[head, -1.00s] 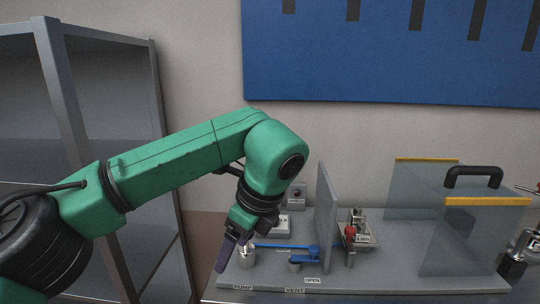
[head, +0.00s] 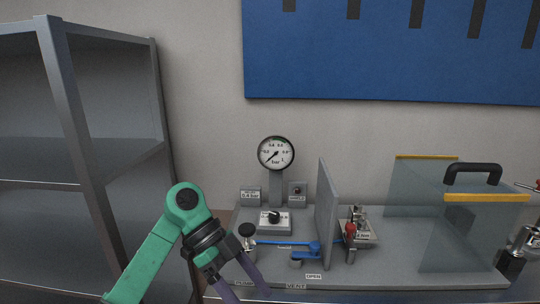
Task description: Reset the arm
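My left arm is green and comes in from the bottom left in the head view. My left gripper (head: 238,287) has dark purple fingers, spread apart, with nothing seen between them. The fingers point down and to the right, in front of the left end of the grey apparatus base (head: 400,283); their tips lie near the picture's lower edge. My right gripper is not in view.
The base carries a round gauge (head: 276,153), a black-knobbed switch box (head: 275,222), blue-handled valves (head: 313,249), an upright grey plate (head: 326,215) and a clear guard with a black handle (head: 473,174). A grey shelf rack (head: 70,120) stands at left.

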